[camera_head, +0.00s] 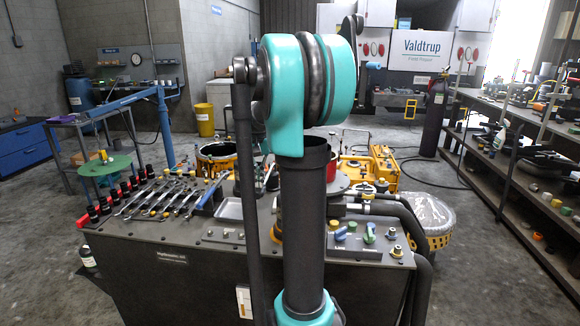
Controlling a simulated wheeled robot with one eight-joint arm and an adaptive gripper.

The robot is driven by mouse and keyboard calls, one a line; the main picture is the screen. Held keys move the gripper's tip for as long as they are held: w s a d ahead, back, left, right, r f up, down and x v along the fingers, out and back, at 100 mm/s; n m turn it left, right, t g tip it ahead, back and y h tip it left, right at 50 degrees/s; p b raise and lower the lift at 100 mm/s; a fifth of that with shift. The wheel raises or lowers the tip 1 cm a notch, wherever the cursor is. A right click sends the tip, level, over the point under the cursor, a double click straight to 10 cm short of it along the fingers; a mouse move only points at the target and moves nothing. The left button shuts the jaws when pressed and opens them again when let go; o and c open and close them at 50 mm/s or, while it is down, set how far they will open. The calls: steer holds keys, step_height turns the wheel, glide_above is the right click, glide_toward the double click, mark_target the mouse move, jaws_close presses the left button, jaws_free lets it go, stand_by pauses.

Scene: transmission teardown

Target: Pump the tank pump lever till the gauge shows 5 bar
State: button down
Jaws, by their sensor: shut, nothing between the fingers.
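A dark metal tank (165,280) with a flat top stands in front of me, with a small name label on its front. My teal and black arm rises through the middle of the view and covers part of the tank top. My gripper does not show. A dark upright rod (246,190) stands just left of the arm; I cannot tell whether it is the pump lever or part of my arm. A pale upright strip (243,301) is on the tank front, too small to read. I cannot make out a pressure gauge dial.
Several wrenches (165,196) and a row of red and black fittings (115,195) lie on the left of the tank top. Blue and green valve handles (368,231) and thick black hoses (395,207) are at right. A shelf (520,165) lines the right wall.

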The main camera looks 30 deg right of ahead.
steer(key=shift+r, duration=3.05)
